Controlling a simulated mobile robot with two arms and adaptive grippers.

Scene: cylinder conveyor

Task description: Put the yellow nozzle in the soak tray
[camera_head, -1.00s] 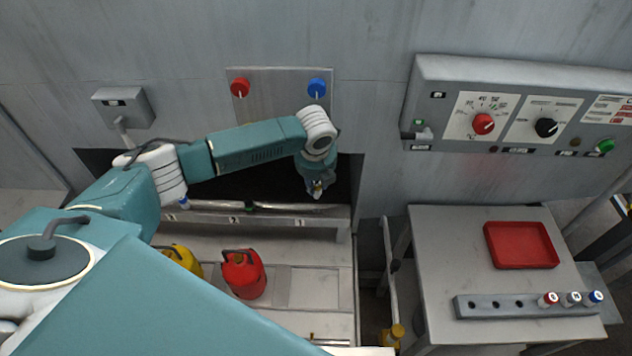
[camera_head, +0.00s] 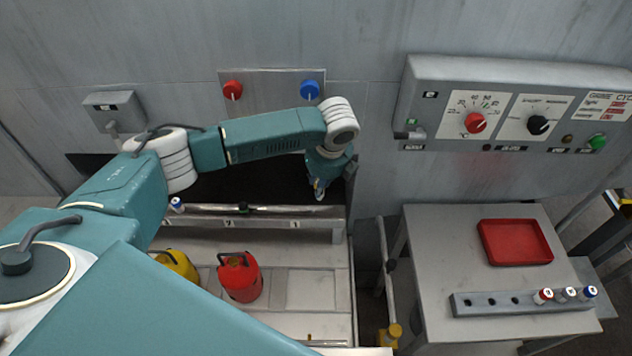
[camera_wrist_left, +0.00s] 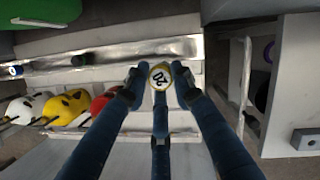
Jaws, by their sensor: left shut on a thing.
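The yellow nozzle (camera_wrist_left: 161,76) shows in the left wrist view as a round yellow-rimmed piece with a white face marked 20. My left gripper (camera_wrist_left: 157,88) is shut on it. In the head view my left gripper (camera_head: 319,190) hangs above the right end of the numbered shelf, and the nozzle is too small there to make out clearly. The red soak tray (camera_head: 485,247) lies empty on the grey side table, to the right of and apart from my gripper. My right gripper is out of view.
A grey rack (camera_head: 483,302) on the side table (camera_head: 425,240) holds red-, white- and blue-capped pieces and has empty holes. A red cylinder (camera_head: 239,276) and a yellow cylinder (camera_head: 178,264) stand on the conveyor. A control box (camera_head: 450,100) juts from the wall above the table.

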